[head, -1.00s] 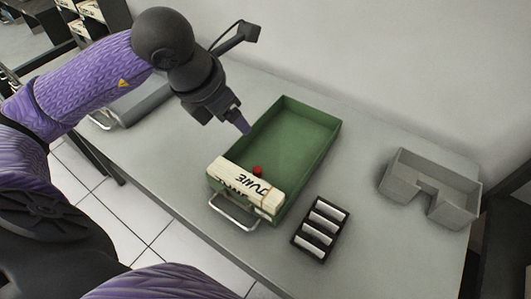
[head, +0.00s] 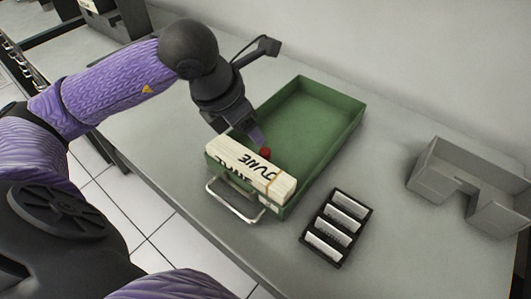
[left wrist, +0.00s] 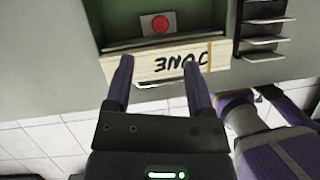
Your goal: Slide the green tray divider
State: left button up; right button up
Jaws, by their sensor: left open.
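The green tray (head: 335,128) lies on the grey table with a wire handle (head: 232,203) at its near end. A block of cream punch cards marked "JUNE" (head: 245,170) stands at that end and shows in the left wrist view too (left wrist: 165,64). A red knob (head: 265,153) sits just behind the cards; in the left wrist view the red knob (left wrist: 160,24) is on a small plate, apparently the divider. The divider's body is mostly hidden. My left gripper (head: 259,140) is open and empty, close to the knob. In the left wrist view its fingers (left wrist: 158,68) overlap the cards; contact is unclear.
A black rack with white labels (head: 337,227) lies right of the tray. A grey notched bin (head: 470,185) stands at the far right. The tray's far part is empty. A wall runs along the back.

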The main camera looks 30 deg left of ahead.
aim_at(266, 150)
pick_arm(q)
jog(key=b+x, duration=0.2)
jog(key=x, duration=0.6)
jog(key=shift+w+d+f, duration=0.1)
jog(key=shift+w+f, duration=0.05)
jog(key=shift+f, duration=0.2)
jog(key=shift+w+f, duration=0.15)
jog(key=shift+f, duration=0.15)
pick_arm(e)
jog(key=shift+s+d+f, duration=0.3)
jog(key=shift+d+f, duration=0.15)
jog(key=shift+f, duration=0.1)
jog(key=shift+s+d+f, duration=0.3)
jog(key=shift+d+f, duration=0.15)
jog(key=shift+f, duration=0.05)
pick_arm(q)
grip_shut()
pick_arm(e)
jog(key=shift+a, duration=0.35)
jog(key=shift+d, duration=0.2)
